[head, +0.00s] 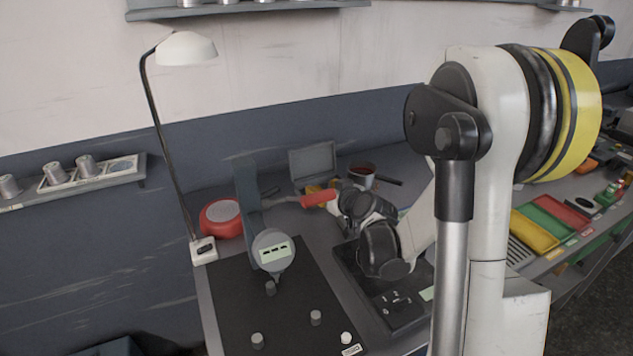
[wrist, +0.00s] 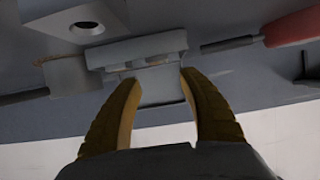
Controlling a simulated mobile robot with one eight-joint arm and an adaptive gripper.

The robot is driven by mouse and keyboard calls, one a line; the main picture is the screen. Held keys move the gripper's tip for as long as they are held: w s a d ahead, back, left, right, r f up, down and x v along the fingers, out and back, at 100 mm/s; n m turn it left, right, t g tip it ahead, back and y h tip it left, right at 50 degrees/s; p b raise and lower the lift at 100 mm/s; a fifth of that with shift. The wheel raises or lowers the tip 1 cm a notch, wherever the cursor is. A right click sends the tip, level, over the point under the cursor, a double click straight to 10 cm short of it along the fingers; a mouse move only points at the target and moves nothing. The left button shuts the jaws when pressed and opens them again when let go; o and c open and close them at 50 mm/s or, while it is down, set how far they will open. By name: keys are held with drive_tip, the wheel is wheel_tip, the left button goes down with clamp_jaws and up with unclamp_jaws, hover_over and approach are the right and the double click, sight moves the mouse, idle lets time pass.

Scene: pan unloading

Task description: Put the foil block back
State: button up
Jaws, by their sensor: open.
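In the wrist view my gripper (wrist: 157,76) is open, with its two yellow-and-dark fingers on either side of a pale grey block-like piece (wrist: 160,88). A wider light grey piece with rounded lower parts (wrist: 135,48) lies just beyond the fingertips. I cannot tell which of these is the foil block, or whether the fingers touch either. In the head view my arm reaches to the back of the bench, and my own wrist hides most of the gripper. An open grey case (head: 312,160) stands behind it.
A red-handled tool (head: 318,198) lies close to the gripper; its handle also shows in the wrist view (wrist: 293,27). A gauge with a round display (head: 274,251) stands on a black mat (head: 228,310) with several small cylinders.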

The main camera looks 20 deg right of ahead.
drive_tip(key=p+v, duration=0.1)
drive_tip(key=v, duration=0.5)
drive_tip(key=shift+s, duration=0.15)
idle(0.7)
